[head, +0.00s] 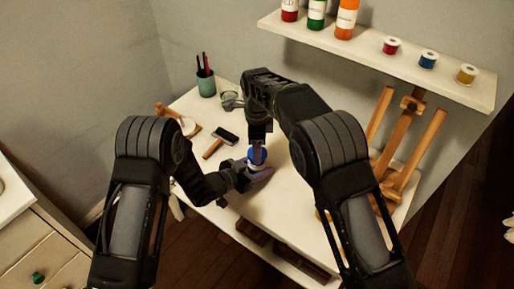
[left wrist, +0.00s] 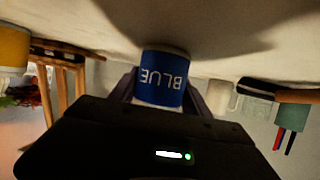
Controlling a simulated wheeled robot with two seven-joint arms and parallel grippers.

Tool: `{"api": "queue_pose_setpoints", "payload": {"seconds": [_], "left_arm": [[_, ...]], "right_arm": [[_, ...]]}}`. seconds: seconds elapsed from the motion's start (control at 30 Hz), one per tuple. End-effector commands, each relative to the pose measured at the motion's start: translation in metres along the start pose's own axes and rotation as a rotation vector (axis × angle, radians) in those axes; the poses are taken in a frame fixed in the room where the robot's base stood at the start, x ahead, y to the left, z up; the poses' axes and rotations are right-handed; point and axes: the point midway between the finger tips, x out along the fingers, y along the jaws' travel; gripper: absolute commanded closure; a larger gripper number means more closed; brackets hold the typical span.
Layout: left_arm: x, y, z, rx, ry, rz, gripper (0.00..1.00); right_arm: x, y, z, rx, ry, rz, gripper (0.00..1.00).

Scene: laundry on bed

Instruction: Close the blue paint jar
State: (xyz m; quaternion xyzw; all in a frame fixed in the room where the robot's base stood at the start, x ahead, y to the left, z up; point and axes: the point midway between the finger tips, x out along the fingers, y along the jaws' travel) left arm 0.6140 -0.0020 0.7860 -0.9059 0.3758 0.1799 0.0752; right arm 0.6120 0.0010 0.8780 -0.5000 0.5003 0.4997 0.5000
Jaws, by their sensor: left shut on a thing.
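The blue paint jar (head: 258,161) stands on the white table below my two grippers. In the left wrist view the jar (left wrist: 162,78) appears upside down, with a blue label reading BLUE. My left gripper (head: 253,173) is shut on the jar's sides, low near the tabletop. My right gripper (head: 257,149) points straight down over the jar's top, at or very close to it. Its fingertips are small and partly hidden, so I cannot tell whether it is open or holds a lid. The jar's opening is hidden.
A wooden easel (head: 405,135) is at right. A wall shelf (head: 370,58) holds bottles and small jars.

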Motion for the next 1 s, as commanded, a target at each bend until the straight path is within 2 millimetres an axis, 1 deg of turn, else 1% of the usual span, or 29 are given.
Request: {"api": "queue_pose_setpoints", "payload": {"seconds": [0.4, 1.0], "left_arm": [[0.0, 0.0, 0.0, 0.0, 0.0, 0.0, 1.0], [0.0, 0.0, 0.0, 0.0, 0.0, 0.0, 1.0]], "right_arm": [[0.018, 0.0, 0.0, 0.0, 0.0, 0.0, 0.83], [0.018, 0.0, 0.0, 0.0, 0.0, 0.0, 0.83]]}}
